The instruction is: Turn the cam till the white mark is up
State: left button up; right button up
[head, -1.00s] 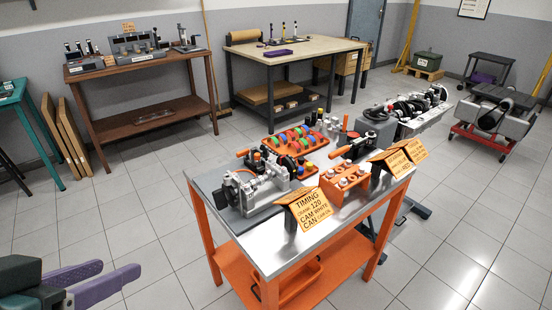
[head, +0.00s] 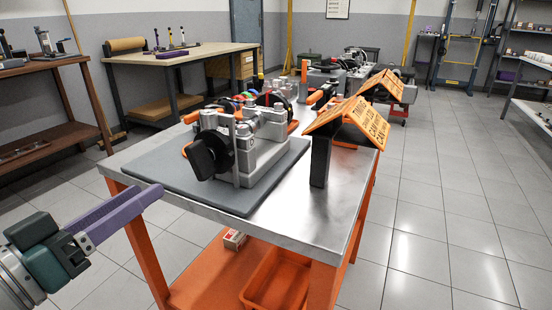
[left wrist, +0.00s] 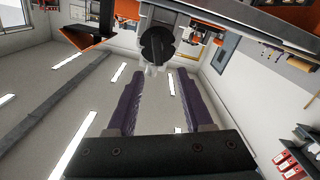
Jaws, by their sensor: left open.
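The grey engine fixture (head: 250,140) sits on a dark grey mat (head: 165,176) on the steel-topped table. A black rounded part, seemingly the cam or its knob (head: 205,156), projects from its near left end. I cannot make out a white mark on it. My left gripper (head: 150,197), with purple fingers, is open and empty, in front of the table's left corner and apart from the fixture. In the left wrist view the black part (left wrist: 157,44) shows beyond and between the open fingertips (left wrist: 155,78). My right gripper is not in view.
Orange sign boards (head: 350,118) on a dark stand are right of the fixture. The steel tabletop (head: 285,215) is bare at its front right. An orange bin (head: 275,282) and a small box (head: 234,240) are on the lower shelf. Floor to the right is clear.

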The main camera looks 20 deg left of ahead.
aim_at(192, 162)
pick_arm(q)
jog(key=w, duration=0.3)
jog(key=w+b, duration=0.1)
jog(key=w, duration=0.2)
jog(key=w+d, duration=0.1)
jog(key=w, duration=0.2)
jog(key=shift+w+d, duration=0.1)
jog(key=shift+w, duration=0.25)
jog(key=shift+c, duration=0.3)
grip_shut()
